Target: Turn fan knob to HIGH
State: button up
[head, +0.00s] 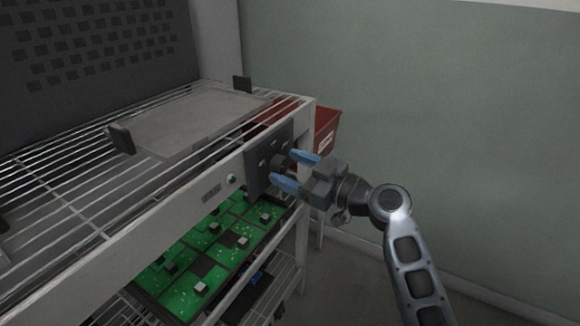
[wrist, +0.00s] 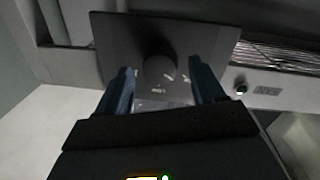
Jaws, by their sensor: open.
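The fan knob (head: 279,161) is a dark round knob on a dark square panel (head: 256,176) at the front right end of the white rack. In the wrist view the knob (wrist: 158,68) stands out from the panel (wrist: 110,38), with small white marks around it that are too blurred to read. My gripper (head: 294,170) is open, its two blue fingers pointing at the panel. In the wrist view my gripper's fingertips (wrist: 161,75) lie on either side of the knob with gaps visible. Whether they touch it cannot be told.
The wire rack (head: 60,205) has a grey tray (head: 195,125) on top. A small round button (head: 231,179) sits left of the panel. Green circuit boards (head: 215,245) lie on the shelf below. A red bin (head: 325,128) stands behind the rack. The space right of the rack is open.

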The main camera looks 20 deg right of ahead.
jog(key=shift+w+a, duration=0.2)
jog(key=shift+w, duration=0.05)
jog(key=shift+c, duration=0.5)
jog(key=c, duration=1)
jog(key=shift+o, duration=0.2)
